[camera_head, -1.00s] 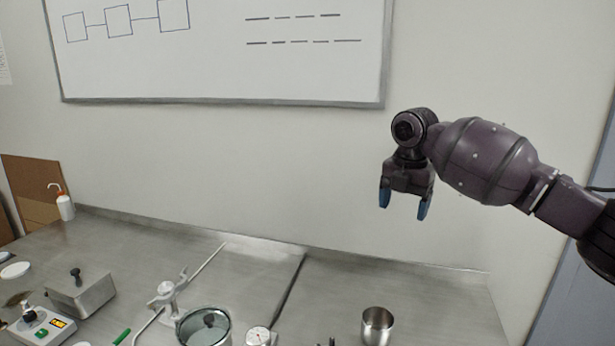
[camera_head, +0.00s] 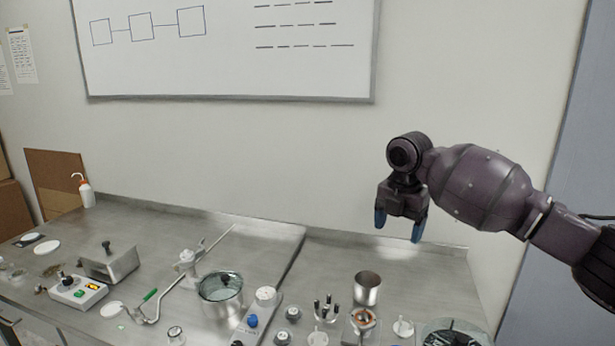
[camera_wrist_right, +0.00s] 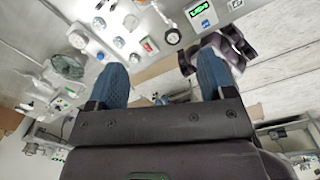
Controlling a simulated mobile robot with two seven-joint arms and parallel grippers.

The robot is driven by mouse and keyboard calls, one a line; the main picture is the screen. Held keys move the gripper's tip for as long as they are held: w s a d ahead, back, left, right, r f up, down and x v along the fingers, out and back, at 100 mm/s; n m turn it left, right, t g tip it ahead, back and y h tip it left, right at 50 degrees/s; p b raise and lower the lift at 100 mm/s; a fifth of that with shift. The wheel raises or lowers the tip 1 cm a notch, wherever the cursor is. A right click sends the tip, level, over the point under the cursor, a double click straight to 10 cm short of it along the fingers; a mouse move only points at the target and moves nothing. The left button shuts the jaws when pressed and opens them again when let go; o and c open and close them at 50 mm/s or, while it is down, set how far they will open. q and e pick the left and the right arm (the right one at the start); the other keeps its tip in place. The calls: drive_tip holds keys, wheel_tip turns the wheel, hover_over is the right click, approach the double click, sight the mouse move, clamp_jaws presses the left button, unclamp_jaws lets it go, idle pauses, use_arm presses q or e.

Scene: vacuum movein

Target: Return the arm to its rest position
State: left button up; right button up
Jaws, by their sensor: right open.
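My right gripper (camera_head: 400,226) is raised in the air in front of the wall, above the back of the metal bench (camera_head: 290,215). Its blue-tipped fingers point down, apart and empty. In the right wrist view the two blue fingers (camera_wrist_right: 158,80) stand wide apart with nothing between them. The dark right arm reaches in from the right edge of the head view. My left gripper does not show in the head view.
Below the gripper stand a metal cup (camera_head: 367,289) and several small fittings. Further left are a glass-lidded pot (camera_head: 221,294), a metal box (camera_head: 109,264), a control box (camera_head: 78,291) and a wash bottle (camera_head: 85,192). A whiteboard (camera_head: 225,60) hangs on the wall.

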drive_tip(key=s+a+f+m+y, duration=0.1)
drive_tip(key=s+a+f+m, duration=0.3)
drive_tip(key=s+f, duration=0.65)
drive_tip(key=s+a+f+m+y, duration=0.1)
drive_tip(key=s+f+m, duration=0.5)
drive_tip(key=f, duration=0.7)
drive_tip(key=s+d+f+m+t+h, duration=0.1)
drive_tip(key=s+d+m, duration=0.45)
drive_tip(key=s, duration=0.35)
drive_tip(key=s+d+f+m+t+h, duration=0.1)
drive_tip(key=s+d+m, duration=0.3)
drive_tip(key=s+m, duration=0.3)
drive_tip(key=s+d+m+t+h, duration=0.1)
drive_tip(key=s+d+m, duration=0.35)
drive_tip(key=s, duration=0.55)
use_arm(q)
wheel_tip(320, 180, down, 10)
drive_tip(key=b, duration=1)
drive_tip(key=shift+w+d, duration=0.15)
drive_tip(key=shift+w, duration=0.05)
use_arm(e)
drive_tip(key=w+f+t, duration=0.3)
drive_tip(key=f, duration=0.8)
drive_tip(key=w+f+t, duration=0.3)
drive_tip(key=f+t, duration=0.1)
drive_tip(key=f, duration=0.7)
drive_tip(key=shift+w+a+t+y, duration=0.2)
drive_tip(key=shift+w+t+y, duration=0.1)
drive_tip(key=shift+w+y, duration=0.1)
